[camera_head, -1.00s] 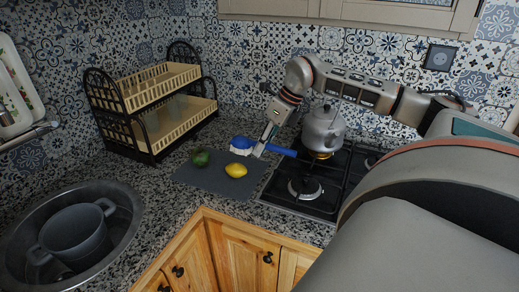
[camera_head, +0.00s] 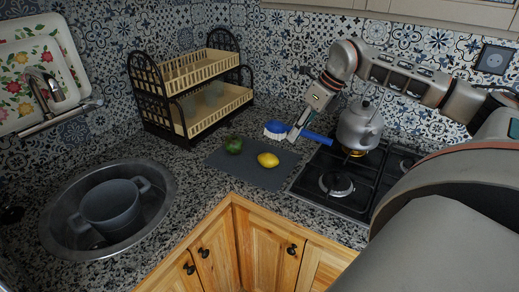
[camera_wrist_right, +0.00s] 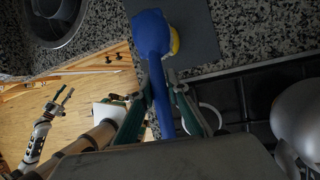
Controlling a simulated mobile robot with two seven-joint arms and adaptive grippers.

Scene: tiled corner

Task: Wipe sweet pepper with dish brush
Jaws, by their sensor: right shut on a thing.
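The dark green sweet pepper (camera_head: 233,145) lies on the left part of a grey mat (camera_head: 262,180), on the counter. My right gripper (camera_head: 296,134) is shut on the handle of the blue dish brush (camera_head: 276,129). The brush is over the mat's far right part, its head pointing left toward the pepper but apart from it. In the right wrist view the brush (camera_wrist_right: 151,32) extends forward from between the fingers; the pepper does not show there. My left gripper (camera_wrist_right: 61,98) shows at the left of that view, fingers apart and empty, away from the mat.
A yellow lemon (camera_head: 268,160) lies on the mat, right of the pepper. A kettle (camera_head: 360,127) stands on the gas hob (camera_head: 335,205), close to my right arm. A dish rack (camera_head: 190,93) stands behind left. A sink (camera_head: 160,212) with a grey pot (camera_head: 111,208) is at left.

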